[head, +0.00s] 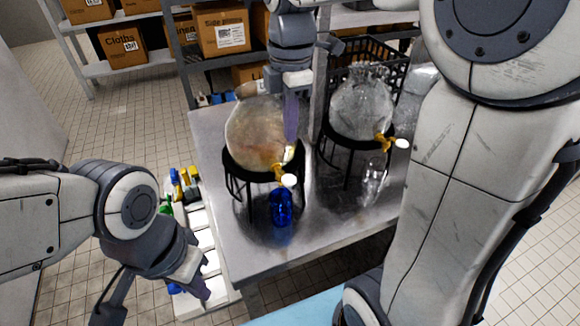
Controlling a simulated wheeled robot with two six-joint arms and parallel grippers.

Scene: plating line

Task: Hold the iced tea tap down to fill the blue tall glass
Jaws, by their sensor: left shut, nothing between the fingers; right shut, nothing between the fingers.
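A round glass dispenser (252,130) with amber-brown liquid stands on a black wire stand on the metal table. Its gold tap (279,171) has a white knob (289,180) at the front. The blue tall glass (281,208) stands upright on the table below this tap; I cannot tell its fill level. My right gripper (290,143) points down, shut and empty, in front of the dispenser with its tips just above the tap. I cannot tell whether they touch it. My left gripper (205,291) is shut and empty, low at the left, off the table's edge.
A second dispenser (361,104) with clear contents and a gold tap (383,142) stands to the right, with a clear glass (373,180) below it. A black crate (385,52) is behind. The metal table (240,245) is bare at its front left. Shelves with boxes stand at the back.

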